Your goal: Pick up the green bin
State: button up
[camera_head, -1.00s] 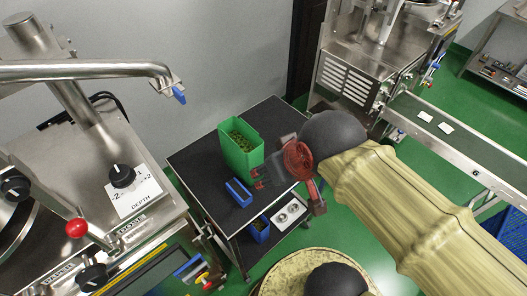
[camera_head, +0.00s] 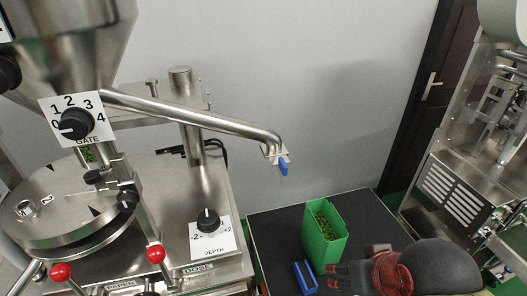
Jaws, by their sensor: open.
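The green bin (camera_head: 325,250) stands upright on the black-topped cart (camera_head: 276,232), with green-brown contents showing inside its open top. My gripper (camera_head: 331,277) is at the lower right of the picture, its fingers pointing left near the bin's lower front. The fingers are small and partly dark. I cannot tell whether they touch the bin.
A small blue holder (camera_head: 305,277) lies on the cart left of my fingers. A steel machine with a gate dial (camera_head: 73,123) and a depth dial (camera_head: 208,221) stands at left. Its pipe ends in a blue-handled spout (camera_head: 283,168) above the cart. Another steel machine (camera_head: 460,190) stands at right.

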aim_at(321, 238)
jog(key=j+u, duration=0.1)
jog(key=u, duration=0.4)
jog(key=j+u, duration=0.1)
jog(key=u, duration=0.4)
jog(key=j+u, duration=0.15)
jog(key=u, duration=0.3)
jog(key=z, duration=1.7)
jog(key=k+j+z, duration=0.4)
jog(key=j, duration=0.2)
jog(key=i+j, duration=0.4)
